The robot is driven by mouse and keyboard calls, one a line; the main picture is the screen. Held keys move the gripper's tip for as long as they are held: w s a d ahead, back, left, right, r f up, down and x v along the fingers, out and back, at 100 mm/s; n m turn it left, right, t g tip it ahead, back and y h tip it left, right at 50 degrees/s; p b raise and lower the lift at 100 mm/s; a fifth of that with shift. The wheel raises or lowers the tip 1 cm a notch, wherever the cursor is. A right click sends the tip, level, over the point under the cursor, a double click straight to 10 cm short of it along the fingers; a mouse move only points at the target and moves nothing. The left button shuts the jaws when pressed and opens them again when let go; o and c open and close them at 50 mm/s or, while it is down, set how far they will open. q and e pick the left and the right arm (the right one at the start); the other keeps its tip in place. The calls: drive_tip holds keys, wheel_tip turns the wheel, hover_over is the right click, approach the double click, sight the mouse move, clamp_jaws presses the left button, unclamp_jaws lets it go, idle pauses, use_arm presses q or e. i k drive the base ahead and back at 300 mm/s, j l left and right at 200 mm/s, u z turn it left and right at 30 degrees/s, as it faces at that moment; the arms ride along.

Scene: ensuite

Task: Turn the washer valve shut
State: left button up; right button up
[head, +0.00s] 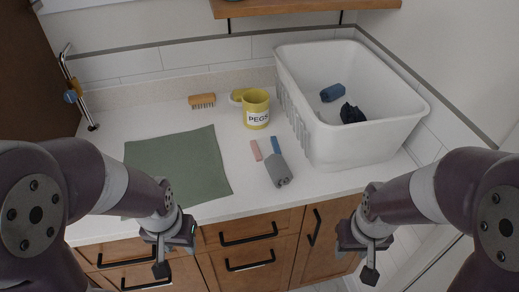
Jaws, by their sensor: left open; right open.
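The washer valve appears as a small blue handle (70,97) on a thin upright metal pipe (84,110) at the far left of the counter, beside the dark brown panel. The handle is small, so its exact angle is hard to tell. My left gripper (162,268) is open and empty, low in front of the drawers, well below and to the right of the valve. My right gripper (369,273) is open and empty in front of the cabinet at the right, far from the valve.
A green mat (178,165) lies on the white counter. Behind are a brush (202,100) and a yellow PEGS tub (256,112). A grey roll (278,170) lies near pink and blue pieces. A white basket (345,145) holds dark cloths. A wooden shelf (300,6) hangs above.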

sight(70, 96)
drive_tip(key=u, duration=1.3)
